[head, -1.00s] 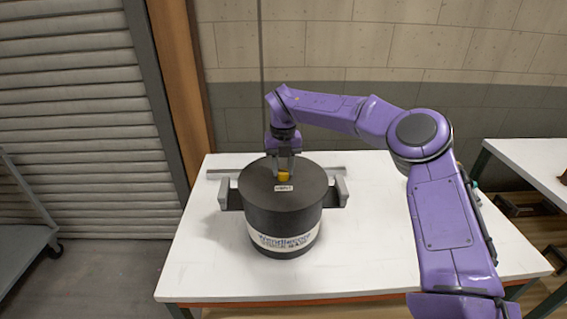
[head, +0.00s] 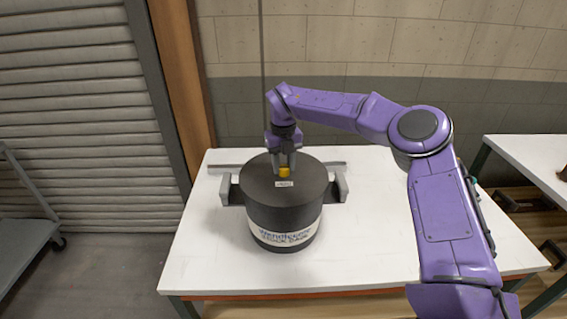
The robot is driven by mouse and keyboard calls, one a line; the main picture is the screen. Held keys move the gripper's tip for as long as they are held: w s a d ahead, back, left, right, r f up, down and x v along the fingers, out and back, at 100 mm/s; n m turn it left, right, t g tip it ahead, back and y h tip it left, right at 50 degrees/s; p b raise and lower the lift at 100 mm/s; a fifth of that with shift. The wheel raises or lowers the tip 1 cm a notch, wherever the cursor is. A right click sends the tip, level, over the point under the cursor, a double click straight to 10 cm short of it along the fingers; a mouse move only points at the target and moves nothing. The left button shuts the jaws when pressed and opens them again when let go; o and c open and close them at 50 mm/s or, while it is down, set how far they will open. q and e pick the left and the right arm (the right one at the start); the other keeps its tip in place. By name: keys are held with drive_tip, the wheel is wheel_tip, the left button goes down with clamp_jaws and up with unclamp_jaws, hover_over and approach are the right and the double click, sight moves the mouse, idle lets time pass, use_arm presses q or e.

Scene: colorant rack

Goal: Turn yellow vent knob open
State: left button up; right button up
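The yellow vent knob (head: 284,172) sits on top of a black drum (head: 262,186), just behind a small white label (head: 284,184). My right gripper (head: 284,168) points straight down over the drum, with its fingertips at the knob, one on each side. The fingers are apart, but I cannot tell whether they press on the knob or leave a gap. The knob's turned position is too small to read. My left gripper is not in view.
The drum stands on a white table (head: 205,260) with grey brackets (head: 341,187) at its sides. A grey bar lies behind it. The table's left and front are clear. A second table (head: 530,160) is at the right and a cart (head: 25,225) at the far left.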

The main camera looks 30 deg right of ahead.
sight(283, 166)
drive_tip(key=shift+o, duration=1.4)
drive_tip(key=shift+f, duration=0.2)
drive_tip(key=shift+w, duration=0.15)
drive_tip(key=shift+r, duration=0.1)
wheel_tip(283, 166, up, 10)
drive_tip(key=b, duration=0.1)
drive_tip(key=shift+r, duration=0.2)
drive_tip(key=shift+d, duration=0.1)
